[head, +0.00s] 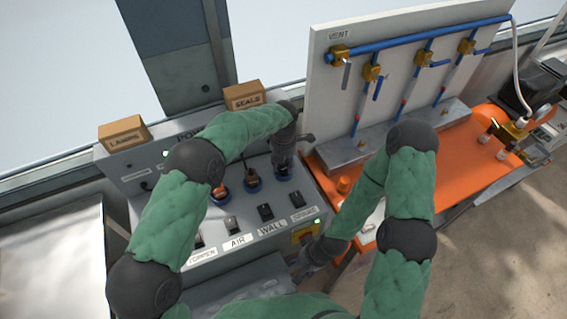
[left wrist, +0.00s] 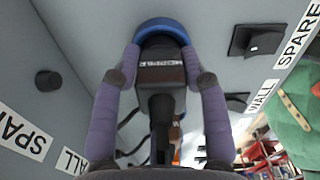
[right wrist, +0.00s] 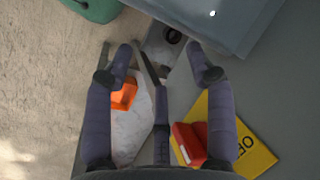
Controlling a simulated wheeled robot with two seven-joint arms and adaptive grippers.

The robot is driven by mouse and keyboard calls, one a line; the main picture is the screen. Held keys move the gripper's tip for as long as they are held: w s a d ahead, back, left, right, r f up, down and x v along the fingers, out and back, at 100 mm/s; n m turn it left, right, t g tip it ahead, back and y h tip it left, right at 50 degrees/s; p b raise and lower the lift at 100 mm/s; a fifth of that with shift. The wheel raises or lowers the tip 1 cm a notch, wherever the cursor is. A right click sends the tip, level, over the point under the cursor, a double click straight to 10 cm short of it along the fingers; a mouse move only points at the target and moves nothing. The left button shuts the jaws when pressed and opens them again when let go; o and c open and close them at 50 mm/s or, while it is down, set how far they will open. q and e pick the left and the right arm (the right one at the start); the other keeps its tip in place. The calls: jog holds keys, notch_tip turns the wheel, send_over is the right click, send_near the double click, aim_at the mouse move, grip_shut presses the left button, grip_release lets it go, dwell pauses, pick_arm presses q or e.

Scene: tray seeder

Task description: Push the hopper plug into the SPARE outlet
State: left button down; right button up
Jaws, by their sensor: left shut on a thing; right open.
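My left gripper (head: 283,164) is over the rightmost blue-ringed outlet on the grey console, in line with the SPARE switch (head: 297,199). It is shut on the dark hopper plug (left wrist: 161,73), which sits between its purple fingers. The blue ring of the outlet (left wrist: 165,24) shows just beyond the plug's far end; the plug's end meets or overlaps the ring, and I cannot tell how deep it is. My right gripper (head: 308,262) is low by the console's front right corner. It is open and empty in the right wrist view (right wrist: 162,62).
Two more outlets (head: 252,181) (head: 220,193) lie left of the gripper, with a row of switches in front. Boxes labelled LAMPS (head: 123,133) and SEALS (head: 244,95) stand behind.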

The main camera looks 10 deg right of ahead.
pick_arm(q)
jog(key=shift+f, duration=0.4)
dwell(0.7)
jog(key=c, duration=0.6)
grip_release()
notch_tip(320, 180, up, 12)
